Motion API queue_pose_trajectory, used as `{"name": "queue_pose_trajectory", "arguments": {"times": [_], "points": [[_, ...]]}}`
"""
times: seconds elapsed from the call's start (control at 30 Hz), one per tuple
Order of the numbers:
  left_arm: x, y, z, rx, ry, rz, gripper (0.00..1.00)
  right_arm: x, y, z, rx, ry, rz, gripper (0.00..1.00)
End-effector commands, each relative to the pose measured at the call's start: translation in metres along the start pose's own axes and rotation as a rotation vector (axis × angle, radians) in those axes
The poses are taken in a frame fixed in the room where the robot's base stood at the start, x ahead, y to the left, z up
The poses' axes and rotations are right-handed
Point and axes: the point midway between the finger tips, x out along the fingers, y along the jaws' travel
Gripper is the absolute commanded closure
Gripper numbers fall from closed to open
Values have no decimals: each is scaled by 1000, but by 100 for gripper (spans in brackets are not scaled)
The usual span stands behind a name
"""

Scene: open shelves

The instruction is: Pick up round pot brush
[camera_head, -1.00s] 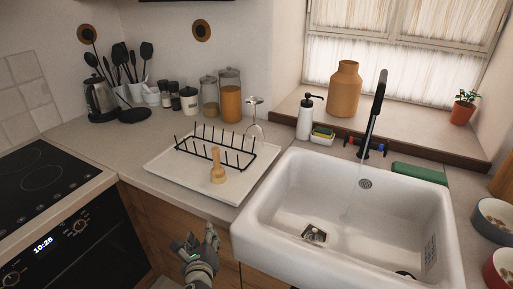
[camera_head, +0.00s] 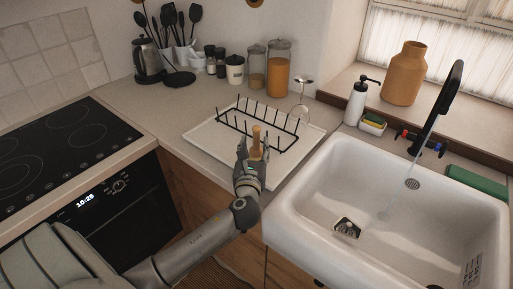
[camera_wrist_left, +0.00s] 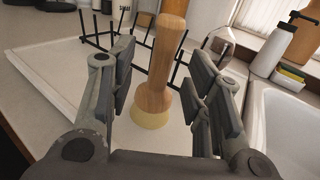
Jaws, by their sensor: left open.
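The round pot brush (camera_wrist_left: 156,75) stands upright on the white drying tray (camera_head: 201,141), its wooden handle up and its pale bristle head down. In the head view the top of the brush (camera_head: 256,137) shows above my left gripper (camera_head: 252,155), which hides its lower part. In the left wrist view my left gripper (camera_wrist_left: 160,95) is open, with one finger on each side of the brush handle. A gap shows between the handle and the fingers on both sides. My right gripper is in neither current view.
A black wire rack (camera_head: 275,128) stands on the tray just behind the brush, with an upside-down wine glass (camera_head: 302,95) near its right end. The white sink (camera_head: 290,232) is to the right. The black stove (camera_head: 60,150) is to the left.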

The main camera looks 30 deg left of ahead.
Motion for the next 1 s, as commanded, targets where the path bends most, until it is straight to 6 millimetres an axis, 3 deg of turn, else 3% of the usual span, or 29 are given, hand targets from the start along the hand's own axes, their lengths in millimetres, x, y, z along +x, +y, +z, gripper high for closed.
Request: {"name": "queue_pose_trajectory", "arguments": {"times": [0.3, 0.57, 0.93, 1.0], "points": [[39, -2, -1, -1, -1, 1, 55, -9, 1, -5, -1, 6, 1, 72], [42, -2, -2, -2, 0, 0, 55, -8, 1, -6, -1, 8, 1, 72], [42, -2, -2, -2, 0, 0, 100, -8, 1, -6, -1, 8, 1, 72], [42, -2, -2, -2, 0, 0, 100, -8, 1, -6, -1, 8, 1, 72]]}}
